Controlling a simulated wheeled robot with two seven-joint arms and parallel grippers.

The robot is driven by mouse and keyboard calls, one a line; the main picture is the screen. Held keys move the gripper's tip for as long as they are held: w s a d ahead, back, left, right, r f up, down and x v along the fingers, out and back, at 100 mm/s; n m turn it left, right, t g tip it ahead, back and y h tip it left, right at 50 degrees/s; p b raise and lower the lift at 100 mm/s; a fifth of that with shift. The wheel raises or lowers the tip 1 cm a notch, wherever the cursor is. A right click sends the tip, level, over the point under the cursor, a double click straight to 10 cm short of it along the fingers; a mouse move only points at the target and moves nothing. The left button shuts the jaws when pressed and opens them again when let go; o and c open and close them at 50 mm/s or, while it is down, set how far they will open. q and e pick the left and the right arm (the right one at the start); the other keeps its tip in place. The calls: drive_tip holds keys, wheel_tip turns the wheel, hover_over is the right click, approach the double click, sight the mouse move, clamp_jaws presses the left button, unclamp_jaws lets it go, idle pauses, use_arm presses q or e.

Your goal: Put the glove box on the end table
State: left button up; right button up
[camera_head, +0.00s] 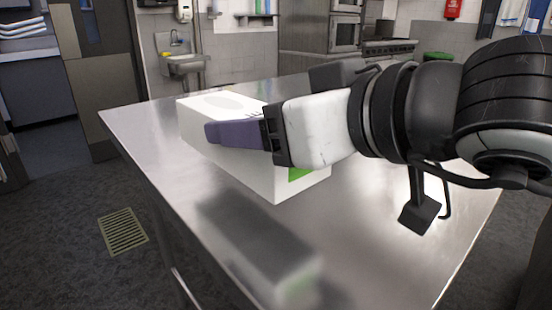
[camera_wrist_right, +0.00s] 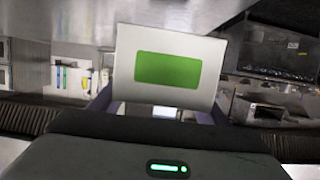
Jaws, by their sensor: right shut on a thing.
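The glove box (camera_head: 228,161) is a white carton with a green patch and an oval on its top. My right gripper (camera_head: 236,122) comes in from the right and is shut on it, a purple finger pressed along its near side; the far finger is mostly hidden. The box is held above a shiny metal table (camera_head: 370,240), with its reflection below it. In the right wrist view the box's white end with the green patch (camera_wrist_right: 168,68) shows between the purple fingers. I cannot tell whether this metal table is the end table. My left gripper is not in view.
The metal tabletop around the box looks clear. A sink (camera_head: 182,64) stands at the back wall, and ovens and a stove (camera_head: 388,47) stand at the back right. A floor drain grate (camera_head: 122,232) lies left of the table, with open floor around it.

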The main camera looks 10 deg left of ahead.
drive_tip(key=shift+f, duration=1.05)
wheel_tip(320, 180, down, 4)
drive_tip(key=shift+r+b, duration=0.1)
drive_tip(key=shift+b, duration=0.45)
drive_tip(key=o, duration=1.3)
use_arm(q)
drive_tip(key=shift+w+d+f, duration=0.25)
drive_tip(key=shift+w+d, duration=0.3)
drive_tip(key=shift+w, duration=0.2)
